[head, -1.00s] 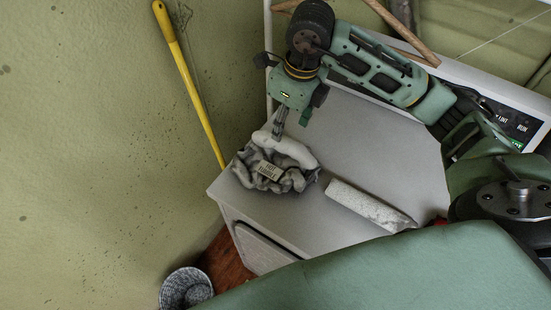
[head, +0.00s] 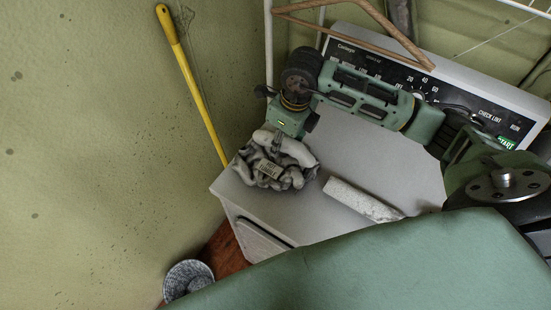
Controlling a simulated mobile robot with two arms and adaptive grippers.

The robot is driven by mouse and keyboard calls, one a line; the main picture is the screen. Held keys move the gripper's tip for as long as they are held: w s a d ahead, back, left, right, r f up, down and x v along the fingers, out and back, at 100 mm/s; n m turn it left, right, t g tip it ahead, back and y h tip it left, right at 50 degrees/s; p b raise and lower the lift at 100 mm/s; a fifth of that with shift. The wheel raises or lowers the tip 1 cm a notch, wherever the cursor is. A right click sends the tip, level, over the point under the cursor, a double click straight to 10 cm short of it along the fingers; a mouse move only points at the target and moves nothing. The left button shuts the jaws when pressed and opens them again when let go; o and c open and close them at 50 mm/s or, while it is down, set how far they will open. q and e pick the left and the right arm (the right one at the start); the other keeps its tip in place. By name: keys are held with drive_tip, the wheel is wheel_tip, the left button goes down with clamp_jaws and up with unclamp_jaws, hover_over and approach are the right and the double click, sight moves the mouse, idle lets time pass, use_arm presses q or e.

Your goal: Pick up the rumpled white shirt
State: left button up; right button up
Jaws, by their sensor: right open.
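The rumpled white shirt (head: 295,179) lies in a crumpled grey-white heap with a small printed label, on the left end of the white dryer top (head: 262,213). My right gripper (head: 277,147) points down at the upper part of the shirt, with its fingertips at or in the folds. The fingers are open; the cloth partly hides their tips, and I cannot tell whether they touch it. My left gripper is out of the picture.
A white block-like roll (head: 364,200) lies on the dryer right of the shirt. The control panel (head: 420,85) rises behind. A yellow pole (head: 193,88) leans on the wall at left. A grey bucket (head: 187,277) stands below.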

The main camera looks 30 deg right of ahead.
drive_tip(key=shift+f+b, duration=0.25)
drive_tip(key=shift+b, duration=0.2)
drive_tip(key=shift+c, duration=0.5)
clamp_jaws()
idle(0.3)
